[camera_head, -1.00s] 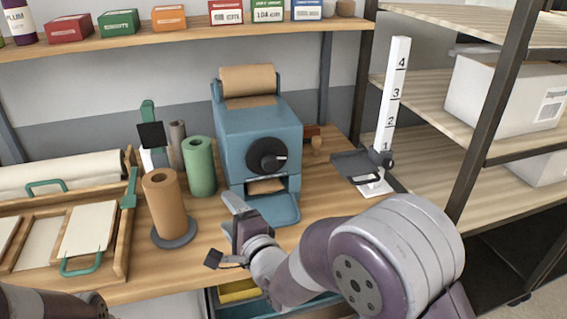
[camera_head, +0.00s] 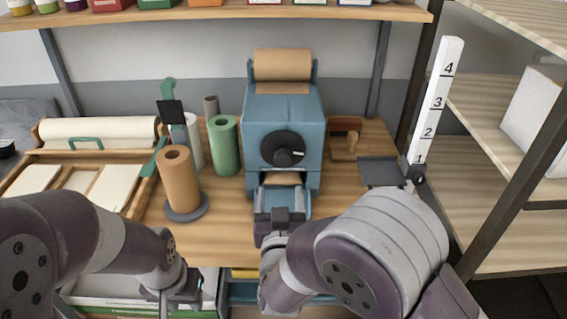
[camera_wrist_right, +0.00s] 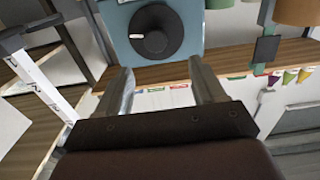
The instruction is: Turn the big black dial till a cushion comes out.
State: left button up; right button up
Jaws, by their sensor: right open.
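The big black dial (camera_head: 282,149) is on the front of the blue machine (camera_head: 308,115), with its pale mark toward the right. It also shows in the right wrist view (camera_wrist_right: 157,32). Brown paper (camera_head: 282,178) shows in the opening below the dial; I see no separate cushion. My right gripper (camera_head: 279,205) is in front of the machine's lower tray, below the dial. In the right wrist view its fingers (camera_wrist_right: 162,82) are apart and empty, and do not touch the dial. My left gripper (camera_head: 178,290) is low at the front, and its fingers are unclear.
Brown (camera_head: 178,180) and green (camera_head: 224,147) rolls stand left of the machine. A wooden tray with white sheets (camera_head: 112,188) lies farther left. A numbered white post (camera_head: 438,95) stands right. A shelf (camera_head: 215,13) with boxes runs above.

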aim_at(283, 162)
jog(key=w, duration=0.2)
jog(key=w+d, duration=0.1)
jog(key=w, duration=0.2)
jog(key=w+p, duration=0.1)
jog(key=w, duration=0.1)
jog(key=shift+w+d, duration=0.15)
jog(key=shift+w, duration=0.05)
jog(key=w, duration=0.3)
jog(key=shift+a+p, duration=0.3)
pick_arm(q)
jog(key=shift+w+d+r, duration=0.1)
jog(key=shift+d+r, duration=0.1)
jog(key=shift+r, duration=0.3)
jog(key=shift+w+d+r, duration=0.1)
jog(key=shift+d+r, duration=0.1)
jog(key=shift+r, duration=0.25)
pick_arm(e)
jog(key=shift+w+d+f, duration=0.1)
jog(key=shift+w+d, duration=0.05)
jog(key=c, duration=1.1)
pick_arm(q)
jog(key=shift+f, duration=0.1)
pick_arm(e)
jog(key=shift+o, duration=0.2)
